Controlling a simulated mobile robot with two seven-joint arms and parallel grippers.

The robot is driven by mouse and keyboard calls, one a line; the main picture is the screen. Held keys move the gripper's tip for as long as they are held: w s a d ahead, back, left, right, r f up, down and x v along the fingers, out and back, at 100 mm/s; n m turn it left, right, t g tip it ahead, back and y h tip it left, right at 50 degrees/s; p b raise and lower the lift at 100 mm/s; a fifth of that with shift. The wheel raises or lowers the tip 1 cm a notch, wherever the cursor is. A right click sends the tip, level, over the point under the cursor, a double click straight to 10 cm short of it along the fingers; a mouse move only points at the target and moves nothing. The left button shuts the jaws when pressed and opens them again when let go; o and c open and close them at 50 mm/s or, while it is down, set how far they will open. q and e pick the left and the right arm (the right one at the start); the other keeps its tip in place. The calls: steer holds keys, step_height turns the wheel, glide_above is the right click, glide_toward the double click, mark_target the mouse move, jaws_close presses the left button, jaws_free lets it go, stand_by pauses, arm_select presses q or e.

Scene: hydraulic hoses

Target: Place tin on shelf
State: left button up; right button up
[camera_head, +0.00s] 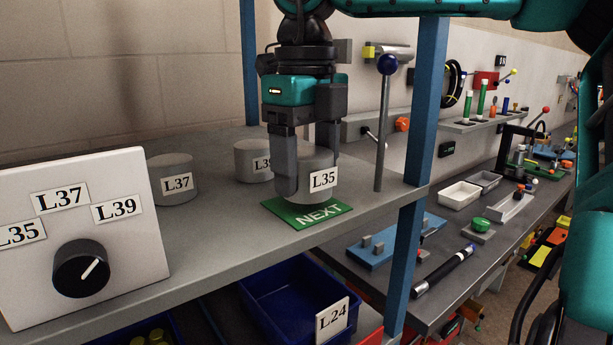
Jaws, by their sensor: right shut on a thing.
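The grey tin labelled L35 (322,180) is over the green mat with white lettering (289,214) on the grey shelf (225,238). It is upright and its base appears to touch the mat. My right gripper (307,172) comes down from above and is shut on this tin, with one finger on its left side and the other partly hidden behind it. Two more grey tins, L37 (173,168) and L39 (252,160), stand on the shelf to the left. My left gripper is not in view.
A white panel (128,240) with a black knob (82,268) stands at the shelf's left front. Blue posts (422,110) bound the shelf on the right. A blue bin L24 (285,290) sits below. A cluttered workbench (455,240) lies to the right.

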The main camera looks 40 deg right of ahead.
mark_target(307, 152)
steer(key=shift+f, duration=0.75)
steer(key=shift+f, duration=0.15)
steer(key=o, duration=1.1)
step_height(307, 152, up, 12)
steer(key=shift+r+p, duration=0.15)
steer(key=shift+p, duration=0.15)
